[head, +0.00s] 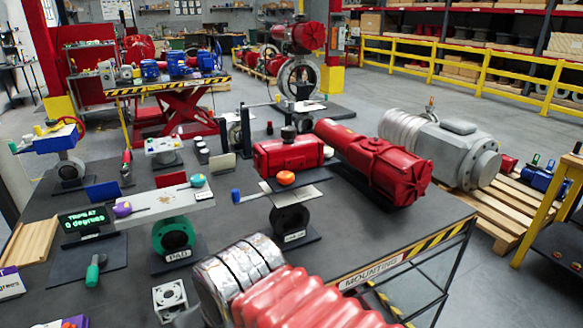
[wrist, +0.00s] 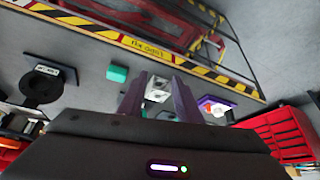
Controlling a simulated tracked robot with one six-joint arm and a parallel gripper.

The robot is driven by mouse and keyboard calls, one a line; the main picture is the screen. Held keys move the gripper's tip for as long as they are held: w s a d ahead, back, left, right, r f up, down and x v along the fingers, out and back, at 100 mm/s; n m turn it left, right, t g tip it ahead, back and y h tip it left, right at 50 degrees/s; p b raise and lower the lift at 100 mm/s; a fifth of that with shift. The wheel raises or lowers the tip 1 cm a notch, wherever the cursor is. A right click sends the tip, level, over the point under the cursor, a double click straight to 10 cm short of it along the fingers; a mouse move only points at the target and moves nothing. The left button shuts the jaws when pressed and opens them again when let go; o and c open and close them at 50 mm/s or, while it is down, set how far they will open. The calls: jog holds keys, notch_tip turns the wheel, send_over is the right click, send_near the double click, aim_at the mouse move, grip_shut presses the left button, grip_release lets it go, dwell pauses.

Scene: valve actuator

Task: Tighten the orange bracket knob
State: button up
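The orange knob (head: 286,178) sits in the head view on top of a grey plate bracket (head: 298,192), in front of a red actuator box (head: 287,156). The bracket stands over a dark round valve body on a black base. I cannot make out the orange knob in the wrist view. My gripper (wrist: 160,84) shows in the wrist view as two dark purple fingers, spread apart. A pale grey block (wrist: 157,90) shows in the gap, seemingly beyond the fingertips and not gripped.
A blue-tipped handle (head: 236,196) extends left of the bracket. A large red cylinder (head: 374,160) lies to its right. A green valve (head: 173,235) and a small pale block (head: 170,298) are front left. The striped table edge (head: 400,257) runs along the front right.

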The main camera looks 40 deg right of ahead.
jog(key=shift+o, duration=1.4)
jog(key=shift+w+d+r, duration=0.15)
jog(key=shift+w+r, duration=0.05)
jog(key=shift+r, duration=0.05)
jog(key=shift+o, duration=1.4)
jog(key=w+d+r+m, duration=0.1)
jog(key=w+d+r, duration=0.5)
jog(key=d+r, duration=0.1)
jog(key=shift+r+h, duration=0.3)
jog(key=shift+r, duration=0.6)
notch_tip(320, 180, up, 15)
jog(key=g, duration=0.1)
send_over(286, 175)
jog(key=s, duration=0.6)
jog(key=shift+a+f+m, duration=0.15)
jog(key=shift+a+m, duration=0.25)
jog(key=shift+a, duration=0.05)
jog(key=shift+w+f, duration=0.1)
jog(key=shift+f, duration=0.05)
jog(key=x, duration=1.3)
jog(key=shift+f, duration=0.35)
jog(key=shift+c, duration=0.3)
